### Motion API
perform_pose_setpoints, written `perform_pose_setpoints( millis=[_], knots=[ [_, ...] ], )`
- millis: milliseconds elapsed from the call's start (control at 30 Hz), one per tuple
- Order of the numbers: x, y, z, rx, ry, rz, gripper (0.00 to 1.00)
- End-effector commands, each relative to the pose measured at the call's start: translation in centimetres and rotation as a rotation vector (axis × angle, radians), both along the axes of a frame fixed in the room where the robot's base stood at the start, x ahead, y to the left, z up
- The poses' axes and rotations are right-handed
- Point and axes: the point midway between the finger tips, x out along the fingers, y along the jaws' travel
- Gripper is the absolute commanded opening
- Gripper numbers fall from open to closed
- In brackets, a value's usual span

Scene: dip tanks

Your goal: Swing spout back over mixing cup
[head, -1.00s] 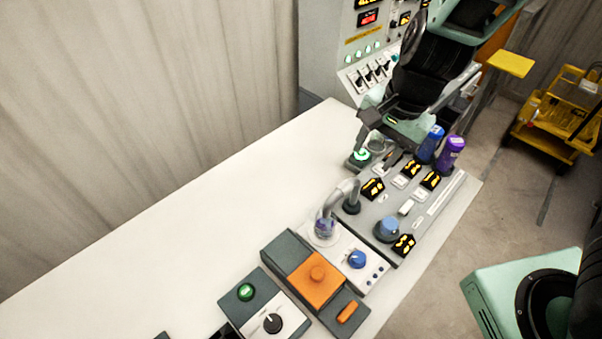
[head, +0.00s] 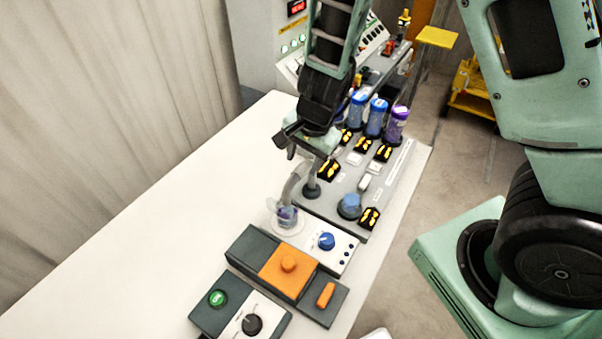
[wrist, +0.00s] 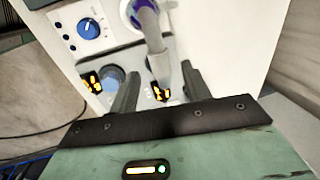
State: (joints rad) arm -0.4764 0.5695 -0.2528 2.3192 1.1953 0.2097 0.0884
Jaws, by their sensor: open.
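The spout (head: 291,187) is a grey curved pipe rising from a dark round base on the dispenser panel. Its free end hangs at the mixing cup (head: 286,217), a small clear cup with purple-blue contents. My gripper (head: 303,152) is open and empty, just above the spout's bend, and hides part of it. In the wrist view the spout (wrist: 150,30) runs from the purple cup (wrist: 134,14) towards the space between my open fingers (wrist: 160,90). I cannot tell whether they touch it.
A blue-knobbed white box (head: 326,243) adjoins the cup. Several capped bottles (head: 376,118) stand behind the spout. A dark box with an orange pad (head: 288,262) is in front. The white table (head: 170,210) is clear at left.

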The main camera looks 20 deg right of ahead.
Motion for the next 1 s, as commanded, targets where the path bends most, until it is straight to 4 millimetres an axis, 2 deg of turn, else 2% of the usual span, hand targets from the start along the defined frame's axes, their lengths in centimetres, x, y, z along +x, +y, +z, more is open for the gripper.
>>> perform_pose_setpoints(
  millis=[33,200,600,767,800,1000],
  knots=[
    [0.1,0.0,-1.3,0.000,0.003,-0.004,0.48],
    [0.5,0.3,-2.9,0.000,0.000,-0.001,0.48],
    [0.6,0.4,-3.3,0.001,0.000,0.001,0.48],
    [0.6,0.4,-3.3,0.001,0.000,0.001,0.03],
    [0.6,0.4,-3.3,0.001,0.000,0.001,0.00],
    [0.7,0.3,-3.3,0.000,0.000,0.009,0.00]
  ],
)
